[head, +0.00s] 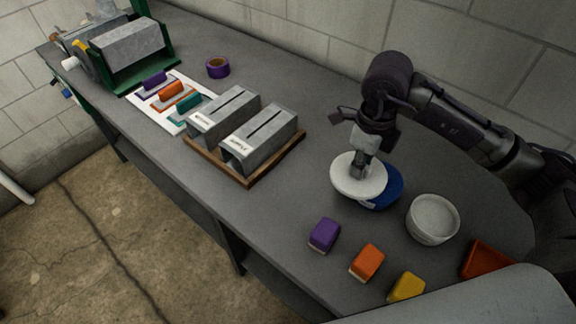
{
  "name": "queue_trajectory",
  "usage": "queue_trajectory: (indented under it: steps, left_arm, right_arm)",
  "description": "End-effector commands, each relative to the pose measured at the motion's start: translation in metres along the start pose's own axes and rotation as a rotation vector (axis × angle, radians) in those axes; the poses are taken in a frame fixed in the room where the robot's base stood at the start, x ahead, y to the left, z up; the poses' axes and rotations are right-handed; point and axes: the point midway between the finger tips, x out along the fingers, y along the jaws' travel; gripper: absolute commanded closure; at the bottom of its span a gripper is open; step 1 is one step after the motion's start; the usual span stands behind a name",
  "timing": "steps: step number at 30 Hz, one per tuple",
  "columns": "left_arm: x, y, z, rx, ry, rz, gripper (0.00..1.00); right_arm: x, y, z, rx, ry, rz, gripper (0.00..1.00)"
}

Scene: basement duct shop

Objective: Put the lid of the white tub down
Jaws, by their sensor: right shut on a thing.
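My right gripper (360,168) points down and is shut on the white round lid (345,183), gripping it near its middle. The lid is roughly level. It covers part of a blue round thing (388,192); I cannot tell whether the two touch. The white tub (433,220) stands open on the grey table, to the right and nearer than the lid, apart from it. My left gripper is not in view.
Purple (325,234), orange (367,262) and yellow (406,287) blocks line the near edge, with a red-orange tray (486,260) at right. Two metal boxes (260,138) sit on a wooden board (247,180). Purple tape (218,68) lies farther back. The table between board and lid is clear.

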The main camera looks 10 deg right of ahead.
Motion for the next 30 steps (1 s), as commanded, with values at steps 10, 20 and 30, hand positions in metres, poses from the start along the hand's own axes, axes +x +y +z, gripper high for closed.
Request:
queue_trajectory:
  steps: [10,20,30]
  left_arm:
    - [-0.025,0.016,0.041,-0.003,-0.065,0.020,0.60]
    - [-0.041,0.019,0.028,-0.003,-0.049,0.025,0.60]
    - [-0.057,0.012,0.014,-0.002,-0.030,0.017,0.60]
  right_arm:
    - [0.028,0.016,0.053,0.000,0.002,0.003,1.00]
    - [0.067,0.029,0.111,0.002,0.001,0.001,1.00]
    - [0.101,0.030,0.117,0.004,0.003,0.002,1.00]
